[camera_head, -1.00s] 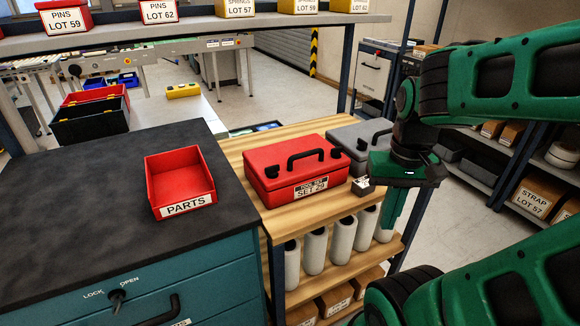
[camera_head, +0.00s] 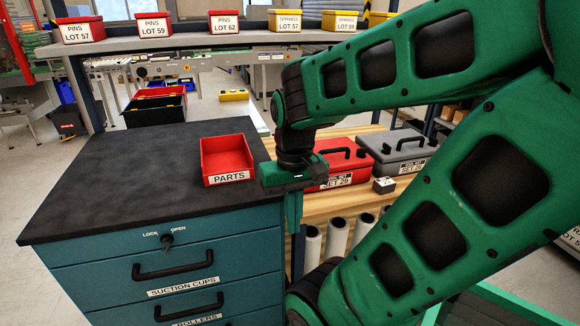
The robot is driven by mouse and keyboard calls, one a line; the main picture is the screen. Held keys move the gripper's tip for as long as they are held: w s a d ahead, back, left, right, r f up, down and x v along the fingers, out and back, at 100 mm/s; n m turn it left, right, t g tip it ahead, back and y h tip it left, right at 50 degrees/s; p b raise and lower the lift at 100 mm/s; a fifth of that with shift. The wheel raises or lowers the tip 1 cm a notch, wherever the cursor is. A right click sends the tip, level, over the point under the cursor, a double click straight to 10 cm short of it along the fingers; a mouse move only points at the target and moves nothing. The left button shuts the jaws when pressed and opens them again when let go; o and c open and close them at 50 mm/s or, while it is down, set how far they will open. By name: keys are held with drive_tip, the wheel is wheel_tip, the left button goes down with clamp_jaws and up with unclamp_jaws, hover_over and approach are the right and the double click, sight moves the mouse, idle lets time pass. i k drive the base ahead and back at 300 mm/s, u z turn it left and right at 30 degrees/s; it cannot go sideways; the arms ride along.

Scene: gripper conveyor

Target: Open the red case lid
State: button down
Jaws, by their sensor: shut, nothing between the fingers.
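The red case (camera_head: 365,174) lies on the wooden shelf top, with its lid shut and a black handle on top. A label on its front reads SET 29. My arm and gripper hide its left part. My gripper (camera_head: 294,226) points down at the case's left front, in the gap between the dark-topped cabinet and the wooden shelf. Its fingers are shut and empty. I cannot tell whether it touches anything.
A grey case (camera_head: 408,145) stands right of the red one, with a small black-and-white block (camera_head: 384,185) in front. A red PARTS bin (camera_head: 227,160) sits on the dark cabinet top (camera_head: 120,185). White cylinders (camera_head: 337,236) stand on the shelf below.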

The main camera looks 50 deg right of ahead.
sight(341, 155)
drive_tip(key=u, duration=0.85)
drive_tip(key=k, duration=1.15)
drive_tip(key=z, duration=2.4)
drive_tip(key=i, duration=0.5)
